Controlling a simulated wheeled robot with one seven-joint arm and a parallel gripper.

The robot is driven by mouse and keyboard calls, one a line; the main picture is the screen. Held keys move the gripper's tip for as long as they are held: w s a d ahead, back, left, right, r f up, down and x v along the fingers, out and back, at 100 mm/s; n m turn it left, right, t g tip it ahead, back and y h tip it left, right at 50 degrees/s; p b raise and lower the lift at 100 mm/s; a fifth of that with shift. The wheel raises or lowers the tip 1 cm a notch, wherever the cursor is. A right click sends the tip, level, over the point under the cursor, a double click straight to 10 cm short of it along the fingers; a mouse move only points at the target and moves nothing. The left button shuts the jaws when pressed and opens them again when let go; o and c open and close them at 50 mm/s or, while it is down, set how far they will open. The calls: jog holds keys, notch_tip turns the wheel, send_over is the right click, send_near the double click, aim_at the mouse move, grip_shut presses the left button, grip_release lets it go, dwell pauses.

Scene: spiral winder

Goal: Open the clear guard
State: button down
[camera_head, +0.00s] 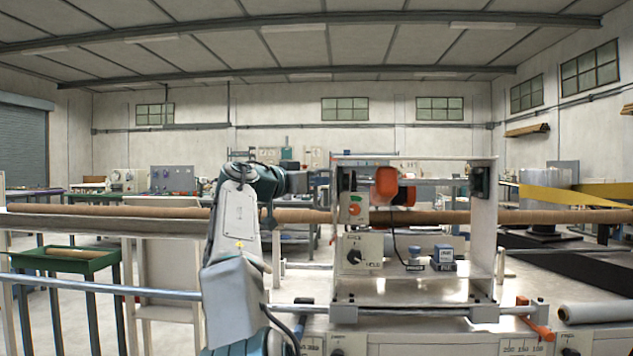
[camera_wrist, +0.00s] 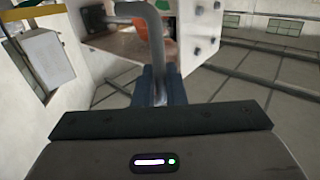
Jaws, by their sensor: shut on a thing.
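The clear guard's pane is hard to make out in either view. The machine's white box-like frame (camera_head: 484,235) stands right of centre in the head view, with orange and control parts inside it. In the wrist view, a grey bent bar handle (camera_wrist: 157,48) comes down between the blue fingers of my gripper (camera_wrist: 160,88). The fingers are shut on this bar. A pale bolted plate (camera_wrist: 204,22) stands just beyond it. In the head view my arm rises left of the frame, and my fingertips are not clearly visible there.
A long brown roll (camera_head: 130,211) runs across behind the machine. A grey rail (camera_head: 110,289) crosses at the left, near my arm. A control box with a dial (camera_head: 358,252) sits inside the frame. A green tray (camera_head: 65,261) stands at the left. A pale roll (camera_head: 595,312) lies at the right.

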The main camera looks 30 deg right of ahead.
jog(key=c, duration=1.6)
grip_release()
jog(key=shift+w+f, duration=0.2)
jog(key=shift+r, duration=0.1)
jog(key=shift+a, duration=0.1)
jog(key=a, duration=0.4)
jog(key=s+a+b, duration=0.1)
jog(key=a, duration=0.4)
jog(key=s+a+b, duration=0.1)
jog(key=a, duration=0.3)
jog(key=shift+s+a, duration=0.2)
jog(key=shift+a, duration=0.1)
